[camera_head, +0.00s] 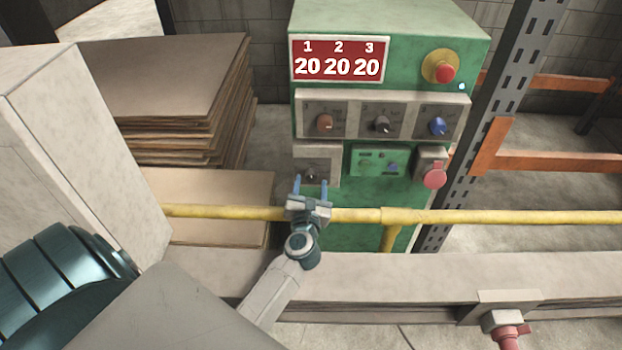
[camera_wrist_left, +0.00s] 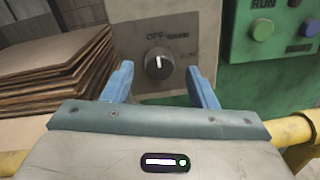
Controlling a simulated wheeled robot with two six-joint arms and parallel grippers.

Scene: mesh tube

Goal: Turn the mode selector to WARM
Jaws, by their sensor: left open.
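The mode selector (camera_wrist_left: 159,64) is a dark round knob with a white pointer line on a grey plate, in the left wrist view. In the head view the selector (camera_head: 311,176) is low on the left of the green cabinet, partly behind the fingers. My left gripper (camera_head: 311,184) is open, its two blue fingers (camera_wrist_left: 161,84) pointing at the plate, one on each side of the knob. My right gripper is not seen.
The green cabinet (camera_head: 450,28) carries a red display reading 20 20 20, a red button (camera_head: 445,73), and three knobs. A pink-red knob (camera_head: 434,175) sits at the right. A yellow rail (camera_head: 480,216) crosses in front. Cardboard sheets (camera_head: 170,80) are stacked at left.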

